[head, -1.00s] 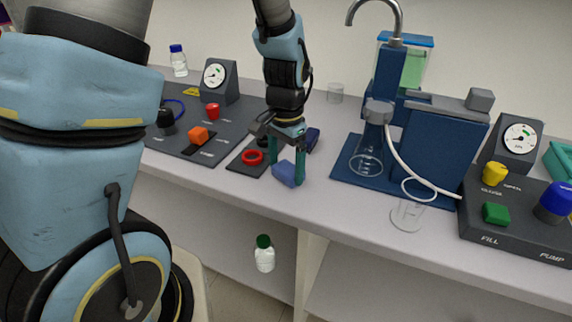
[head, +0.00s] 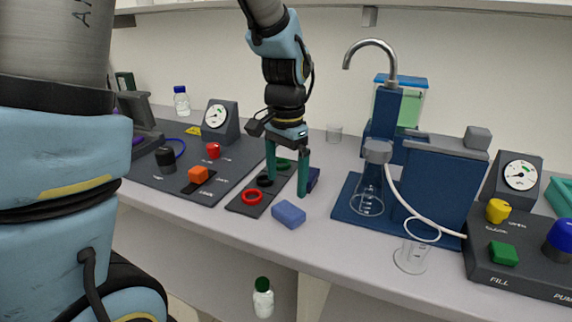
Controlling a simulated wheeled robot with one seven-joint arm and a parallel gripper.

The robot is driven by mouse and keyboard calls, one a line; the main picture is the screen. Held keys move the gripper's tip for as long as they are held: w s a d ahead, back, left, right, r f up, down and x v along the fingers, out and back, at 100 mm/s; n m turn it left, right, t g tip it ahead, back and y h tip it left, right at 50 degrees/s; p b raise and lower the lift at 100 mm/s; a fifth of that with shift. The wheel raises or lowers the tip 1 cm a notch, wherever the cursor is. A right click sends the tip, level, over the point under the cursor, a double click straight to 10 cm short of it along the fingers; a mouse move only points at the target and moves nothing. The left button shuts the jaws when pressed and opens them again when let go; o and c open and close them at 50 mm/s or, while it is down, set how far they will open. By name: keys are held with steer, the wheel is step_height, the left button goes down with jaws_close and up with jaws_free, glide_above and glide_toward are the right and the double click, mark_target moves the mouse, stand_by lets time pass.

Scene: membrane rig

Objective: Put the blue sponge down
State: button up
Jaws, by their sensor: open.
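The blue sponge (head: 289,214) lies flat on the grey bench top (head: 330,240), near its front edge. My gripper (head: 287,190) is above and just behind the sponge, with its two green fingers spread and pointing down. The fingers are apart from the sponge and nothing is between them.
A dark mat with a red ring (head: 252,197) and other rings lies left of the sponge. The blue rig (head: 436,180) with a flask (head: 368,190) stands to the right. A clear beaker (head: 411,257) is near the front edge. A control panel with an orange block (head: 198,175) is at left.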

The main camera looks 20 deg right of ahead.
step_height(320, 180, up, 4)
steer(key=a+f+n, duration=0.2)
steer(key=a+n, duration=0.2)
steer(key=a, duration=0.4)
steer(key=w+a+f+n+t, duration=0.1)
steer(key=a+n, duration=0.3)
steer(key=a, duration=0.4)
steer(key=a+f+n, duration=0.2)
steer(key=a+n, duration=0.2)
steer(key=a, duration=0.5)
steer(key=shift+w+f+t, duration=0.25)
steer(key=shift+f+t, duration=0.05)
steer(key=shift+f, duration=0.05)
steer(key=shift+d, duration=0.1)
steer(key=shift+c, duration=0.2)
